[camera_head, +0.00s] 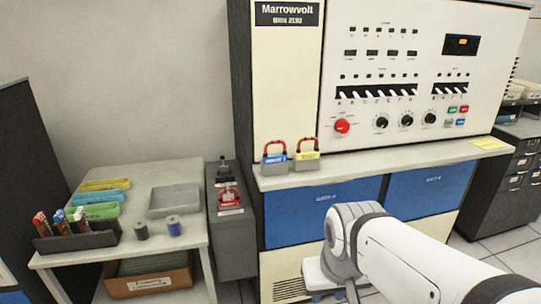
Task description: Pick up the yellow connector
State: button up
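The yellow connector (307,160) stands upright on the cream ledge of the big console, with a red-brown loop handle on top. A blue connector (275,161) with a similar handle stands just to its left. My gripper (335,294) is low in the picture, at the end of my white arm, in front of the console's lower panels. It is below the yellow connector and apart from it. Its fingertips are partly cut off by the bottom edge, so I cannot see whether it is open.
A red connector (229,199) sits on a narrow grey cabinet (231,245) left of the console. A side table (185,232) holds trays, spools and a rack. The console ledge (390,157) is clear right of the connectors, up to a yellow note (488,143).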

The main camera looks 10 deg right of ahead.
aim_at(307, 160)
jog(key=u, duration=0.1)
jog(key=i, duration=1)
jog(key=u, duration=0.05)
